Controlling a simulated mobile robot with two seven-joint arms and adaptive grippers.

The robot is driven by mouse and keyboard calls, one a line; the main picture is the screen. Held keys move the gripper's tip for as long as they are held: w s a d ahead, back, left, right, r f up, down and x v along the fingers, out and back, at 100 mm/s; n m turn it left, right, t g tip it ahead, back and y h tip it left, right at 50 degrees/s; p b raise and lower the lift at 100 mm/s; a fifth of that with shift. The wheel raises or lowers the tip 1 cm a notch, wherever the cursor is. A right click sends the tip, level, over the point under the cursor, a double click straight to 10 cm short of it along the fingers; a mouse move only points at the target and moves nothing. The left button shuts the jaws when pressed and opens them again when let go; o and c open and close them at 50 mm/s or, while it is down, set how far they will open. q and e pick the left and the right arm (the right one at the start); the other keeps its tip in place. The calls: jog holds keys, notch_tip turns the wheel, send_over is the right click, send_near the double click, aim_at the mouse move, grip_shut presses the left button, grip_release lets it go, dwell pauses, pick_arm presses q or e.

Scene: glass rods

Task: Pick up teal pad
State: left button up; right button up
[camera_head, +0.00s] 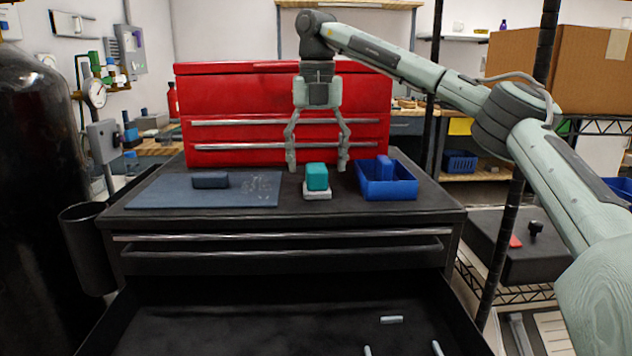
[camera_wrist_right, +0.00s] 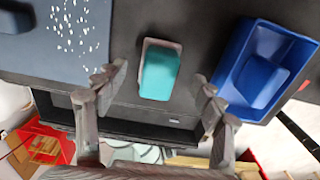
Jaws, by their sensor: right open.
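The teal pad (camera_head: 317,176) sits on a small pale block (camera_head: 317,194) on the black cabinet top, between the blue mat and the blue bin. In the right wrist view the teal pad (camera_wrist_right: 159,74) lies on its pale base (camera_wrist_right: 146,46), between and beyond my fingertips. My right gripper (camera_head: 317,168) is open and empty, pointing down, with its fingers on either side of the pad in the head view. It also shows in the right wrist view (camera_wrist_right: 161,82). No contact with the pad is visible. My left gripper is not in view.
A blue-grey mat (camera_head: 240,198) with a dark blue block (camera_head: 210,180) and pale specks lies left. A blue bin (camera_head: 388,188) holding a blue block (camera_head: 384,167) stands close at right. A red toolbox (camera_head: 230,100) stands behind. The open drawer (camera_head: 260,320) below holds pale rods (camera_head: 391,320).

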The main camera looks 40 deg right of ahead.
aim_at(317, 166)
notch_tip(317, 166, down, 4)
jog(key=shift+s+a+r, duration=0.1)
jog(key=shift+r, duration=0.05)
jog(key=c, duration=1.3)
jog(key=shift+r, duration=0.1)
